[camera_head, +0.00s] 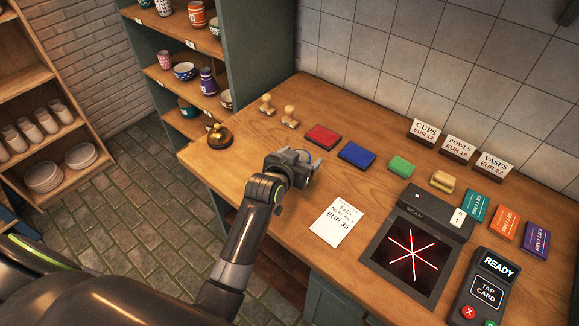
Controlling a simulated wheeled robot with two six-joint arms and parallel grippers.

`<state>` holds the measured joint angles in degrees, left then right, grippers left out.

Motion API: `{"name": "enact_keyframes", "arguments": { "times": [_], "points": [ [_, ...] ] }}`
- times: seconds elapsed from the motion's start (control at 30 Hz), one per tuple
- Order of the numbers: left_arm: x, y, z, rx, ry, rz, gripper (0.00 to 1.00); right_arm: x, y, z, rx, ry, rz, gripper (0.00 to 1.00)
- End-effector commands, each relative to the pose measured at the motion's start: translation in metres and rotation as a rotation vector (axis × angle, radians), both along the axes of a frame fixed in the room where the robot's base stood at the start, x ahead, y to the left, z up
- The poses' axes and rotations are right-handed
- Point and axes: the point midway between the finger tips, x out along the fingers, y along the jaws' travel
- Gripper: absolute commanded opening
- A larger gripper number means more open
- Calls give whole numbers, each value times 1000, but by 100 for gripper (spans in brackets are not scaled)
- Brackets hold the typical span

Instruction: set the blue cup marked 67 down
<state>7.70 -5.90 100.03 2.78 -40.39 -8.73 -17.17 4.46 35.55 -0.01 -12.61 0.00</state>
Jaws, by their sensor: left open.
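My left gripper (312,166) is open over the wooden counter, just behind a white paper slip. No cup shows in its jaws. I do not see a blue cup marked 67 on the counter; the gripper and wrist cover a small part of the top. The white slip (336,222) lies flat in front of the gripper, with handwriting and "EUR 35" on it. My right gripper is not in view.
On the counter (262,160) are a bell (219,136), two stamps, a red pad (323,136), a blue pad (356,155), a scanner (384,261) and a card reader (482,290). Shelves with pottery stand at the left. Clear wood lies left of the gripper.

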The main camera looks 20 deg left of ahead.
Motion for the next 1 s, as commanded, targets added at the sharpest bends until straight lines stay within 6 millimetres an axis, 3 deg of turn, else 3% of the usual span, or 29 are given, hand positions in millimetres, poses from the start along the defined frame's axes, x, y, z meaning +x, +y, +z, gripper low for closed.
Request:
{"name": "enact_keyframes", "arguments": {
  "times": [0.6, 1.0],
  "points": [
    [-85, 10, 35, -2, -1, 1, 76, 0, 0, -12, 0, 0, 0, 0],
    [-103, 13, 43, 1, 1, 0, 76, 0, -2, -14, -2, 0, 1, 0]
  ]
}}
